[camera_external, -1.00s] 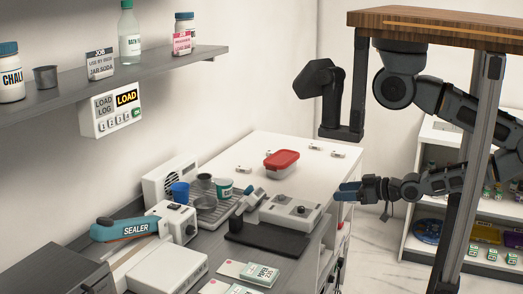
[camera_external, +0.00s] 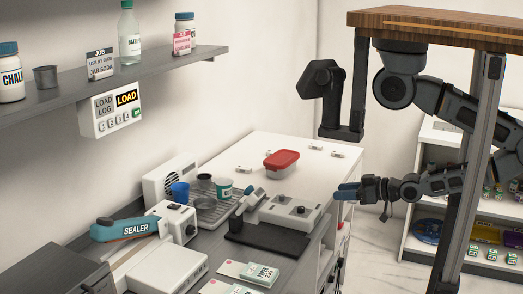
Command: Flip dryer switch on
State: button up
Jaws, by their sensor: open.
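A white box with a round vented grille (camera_external: 158,185) stands against the wall at the back of the grey counter. It looks like the dryer, but no label shows and I cannot make out its switch. A smaller white box with a dark switch on top (camera_external: 174,208) stands in front of it, beside the sealer; I cannot tell which device that switch belongs to. My gripper (camera_external: 346,191), with blue fingertips, is open and empty. It is to the right, beyond the white counter's edge, well apart from both boxes.
A drying rack (camera_external: 213,212) with cups, a blue cup (camera_external: 180,191), a white device with knobs (camera_external: 291,212) and a red-lidded container (camera_external: 281,163) stand between. The teal sealer (camera_external: 125,229) is at left. A shelf (camera_external: 110,87) overhangs the left side.

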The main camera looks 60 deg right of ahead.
jog(key=w+m, duration=0.1)
jog(key=w, duration=0.3)
jog(key=w+a+m+t+h, duration=0.1)
jog(key=w, duration=0.2)
jog(key=w+f+m+h+b, duration=0.1)
jog(key=w+m, duration=0.1)
jog(key=w, duration=0.2)
jog(key=shift+w+a+t, duration=0.3)
jog(key=shift+w, duration=0.05)
grip_shut()
jog(key=w+d+r+n+t+y+b, duration=0.1)
jog(key=w+d+r+t+y, duration=0.15)
jog(key=w+r, duration=0.95)
jog(key=w+d+r+n+t+y+b, duration=0.15)
jog(key=w+d+r+t, duration=0.45)
jog(key=w, duration=1.1)
jog(key=w+a+r+n+g+y+b, duration=0.2)
jog(key=w+a+n+g+y+b, duration=0.1)
jog(key=a+n+g+y, duration=0.9)
jog(key=s+d+f+n+g+h+b, duration=0.4)
jog(key=s+d+f+n+g+h, duration=0.3)
jog(key=s+d+f+g+h, duration=0.3)
jog(key=d+g, duration=0.2)
jog(key=g, duration=0.1)
jog(key=shift+s+f+n+g+h, duration=0.3)
jog(key=shift+s+f+n+g, duration=0.05)
jog(key=shift+f, duration=0.05)
